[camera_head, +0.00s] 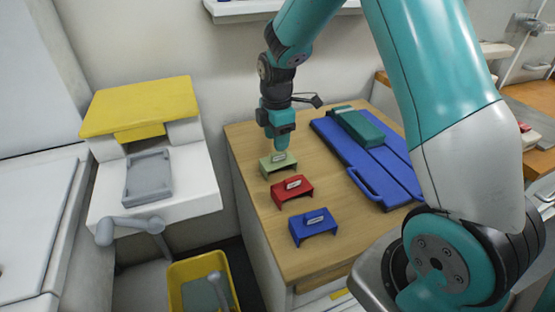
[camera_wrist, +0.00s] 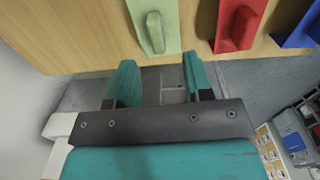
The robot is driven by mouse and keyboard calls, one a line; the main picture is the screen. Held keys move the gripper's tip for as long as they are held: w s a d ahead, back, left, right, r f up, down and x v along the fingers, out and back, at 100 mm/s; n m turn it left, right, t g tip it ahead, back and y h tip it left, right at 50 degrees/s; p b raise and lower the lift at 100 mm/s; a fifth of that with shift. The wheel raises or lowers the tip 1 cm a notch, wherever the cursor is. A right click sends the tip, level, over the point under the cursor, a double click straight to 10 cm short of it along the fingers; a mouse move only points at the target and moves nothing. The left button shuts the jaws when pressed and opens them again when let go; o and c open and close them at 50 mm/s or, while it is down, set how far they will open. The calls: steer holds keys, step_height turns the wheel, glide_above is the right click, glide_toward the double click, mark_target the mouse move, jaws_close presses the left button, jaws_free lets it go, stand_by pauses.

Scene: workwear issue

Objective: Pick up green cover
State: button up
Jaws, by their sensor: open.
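The light green cover (camera_head: 279,164) sits on the wooden counter at the back of a row of covers, with a raised grip on its top. My gripper (camera_head: 280,145) is just above and behind it in the head view. In the wrist view the green cover (camera_wrist: 155,27) lies ahead of the fingertips, its grip roughly in line with the gap between them. The teal fingers (camera_wrist: 157,70) are apart, with nothing between them.
A red cover (camera_head: 291,190) and a blue cover (camera_head: 313,226) stand nearby in the same row on the counter (camera_head: 262,220). A blue board (camera_head: 372,165) with a dark green case (camera_head: 356,127) lies to the right. A yellow bin (camera_head: 190,270) stands below left.

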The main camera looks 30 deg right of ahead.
mark_target(278, 153)
steer(key=shift+w+d+f+p, duration=0.1)
steer(key=shift+d+f+p, duration=0.1)
steer(key=shift+f, duration=1.3)
steer(key=shift+d+f+p, duration=0.1)
steer(key=shift+f+p, duration=0.05)
steer(key=shift+f, duration=1.3)
jaws_close()
